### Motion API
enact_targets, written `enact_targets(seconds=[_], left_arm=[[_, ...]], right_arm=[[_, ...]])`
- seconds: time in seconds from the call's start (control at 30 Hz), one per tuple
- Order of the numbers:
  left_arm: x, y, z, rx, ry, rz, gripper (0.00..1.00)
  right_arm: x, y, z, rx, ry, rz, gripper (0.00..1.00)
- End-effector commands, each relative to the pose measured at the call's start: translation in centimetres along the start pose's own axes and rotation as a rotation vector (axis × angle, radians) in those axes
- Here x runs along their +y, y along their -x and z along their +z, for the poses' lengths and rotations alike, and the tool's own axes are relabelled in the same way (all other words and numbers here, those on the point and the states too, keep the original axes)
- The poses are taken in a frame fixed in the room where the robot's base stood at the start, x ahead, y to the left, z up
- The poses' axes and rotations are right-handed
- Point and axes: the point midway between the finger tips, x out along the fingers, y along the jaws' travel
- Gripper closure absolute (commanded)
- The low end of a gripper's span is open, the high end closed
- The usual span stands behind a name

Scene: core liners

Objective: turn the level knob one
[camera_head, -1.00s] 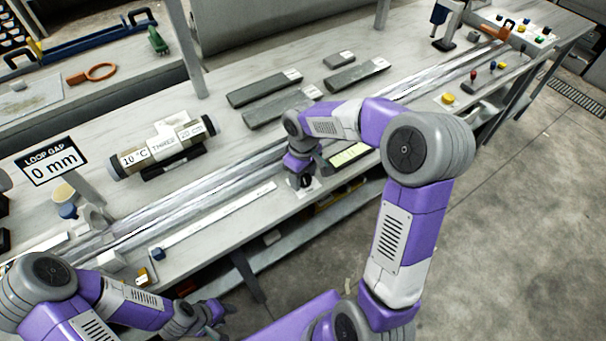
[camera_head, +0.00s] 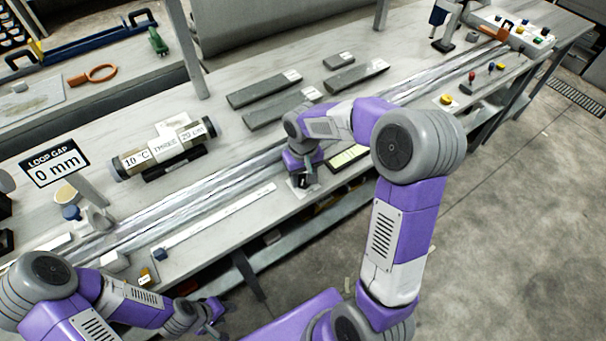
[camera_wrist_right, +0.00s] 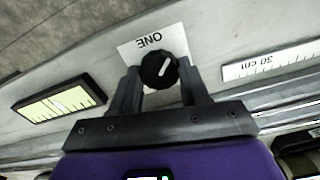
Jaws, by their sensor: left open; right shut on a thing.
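The level knob one (camera_wrist_right: 160,71) is a round black knob with a white pointer line, in front of a white plate marked ONE (camera_wrist_right: 150,42) in the right wrist view. My right gripper (camera_wrist_right: 160,78) is shut on it, with one finger on each side. In the head view my right gripper (camera_head: 303,181) is at the front edge of the bench, and the knob is mostly hidden there. A lit yellow-green level display (camera_wrist_right: 62,100) sits beside the knob. My left gripper (camera_head: 212,318) is open and empty, low in front of the bench.
A ruler strip (camera_head: 215,221) lies along the bench's front edge. A clear tube (camera_head: 165,155) labelled THREE and 10 °C lies behind the rails. The LOOP GAP sign (camera_head: 53,168) reads 0 mm. Grey bars (camera_head: 263,89) lie farther back.

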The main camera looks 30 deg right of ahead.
Motion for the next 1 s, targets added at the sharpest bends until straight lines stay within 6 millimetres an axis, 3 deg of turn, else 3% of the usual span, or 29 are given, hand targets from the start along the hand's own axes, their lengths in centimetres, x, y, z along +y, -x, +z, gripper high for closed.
enact_targets(seconds=[0.17,0.2,0.33,0.67,1.0], left_arm=[[0.0,0.0,0.0,0.000,0.000,0.000,0.57],[0.0,0.0,0.0,0.000,0.000,0.000,0.57],[0.0,0.0,0.0,0.000,0.000,0.000,0.57],[0.1,0.1,0.0,0.000,0.000,0.000,0.57],[0.8,2.1,0.1,0.000,0.000,0.000,0.57]], right_arm=[[0.0,0.0,-0.1,0.002,0.002,0.000,0.85],[0.0,0.0,-0.1,0.002,0.002,0.000,0.50],[0.0,0.0,0.0,0.002,0.003,0.000,0.30],[0.0,0.4,0.0,0.002,0.003,0.000,0.29],[0.0,5.8,-0.1,0.004,0.003,0.000,0.29]])
